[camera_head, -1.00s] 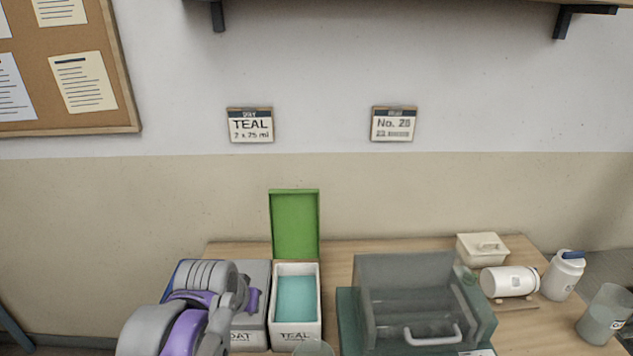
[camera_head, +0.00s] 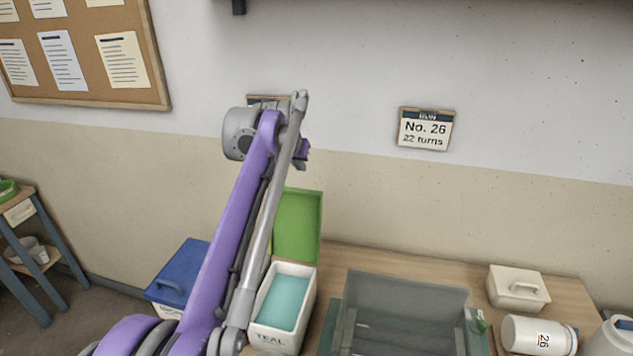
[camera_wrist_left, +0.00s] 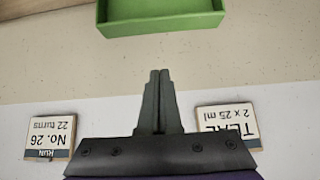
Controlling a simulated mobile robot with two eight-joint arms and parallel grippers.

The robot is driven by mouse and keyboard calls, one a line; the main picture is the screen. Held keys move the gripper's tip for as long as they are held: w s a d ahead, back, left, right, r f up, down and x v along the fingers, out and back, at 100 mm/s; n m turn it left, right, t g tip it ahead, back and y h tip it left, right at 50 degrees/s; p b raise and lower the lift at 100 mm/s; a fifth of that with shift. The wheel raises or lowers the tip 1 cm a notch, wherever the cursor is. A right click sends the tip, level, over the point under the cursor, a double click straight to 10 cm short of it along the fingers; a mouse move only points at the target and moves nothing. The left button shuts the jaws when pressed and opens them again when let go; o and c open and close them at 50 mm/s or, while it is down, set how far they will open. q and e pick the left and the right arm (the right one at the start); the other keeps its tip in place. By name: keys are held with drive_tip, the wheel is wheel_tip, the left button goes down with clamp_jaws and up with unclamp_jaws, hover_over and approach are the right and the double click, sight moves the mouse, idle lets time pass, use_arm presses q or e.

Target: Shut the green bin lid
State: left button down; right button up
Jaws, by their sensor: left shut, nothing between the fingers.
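The green bin lid (camera_head: 298,225) stands open, upright at the back of a white bin (camera_head: 305,310) labelled TEAL with teal contents. Its underside and rim also show at the top of the left wrist view (camera_wrist_left: 160,15). My left arm rises across the front of the bin in the head view, its wrist above the lid against the wall. My left gripper (camera_wrist_left: 159,76) is shut and empty; its fingertips point toward the lid's edge, apart from it in the picture. In the head view the fingers are hidden behind the arm. My right gripper is not in view.
A blue-lidded bin (camera_head: 182,272) stands left of the TEAL bin. A grey transparent box (camera_head: 405,310) stands to its right. A cream lidded box (camera_head: 517,289) and white jar (camera_head: 537,336) are further right. The wall is behind; a No. 26 card (camera_head: 426,130) hangs there.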

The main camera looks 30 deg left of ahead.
use_arm(q)
drive_tip(key=shift+w+a+f, duration=0.15)
drive_tip(key=shift+w+f, duration=0.2)
drive_tip(key=shift+f, duration=0.9)
drive_tip(key=shift+w+a+f, duration=0.15)
drive_tip(key=shift+w+f, duration=0.15)
drive_tip(key=shift+f, duration=1)
drive_tip(key=shift+w+a+f, duration=0.15)
drive_tip(key=shift+w+f, duration=0.2)
drive_tip(key=shift+f, duration=0.9)
drive_tip(key=shift+d+b, duration=0.15)
drive_tip(key=shift+b, duration=0.15)
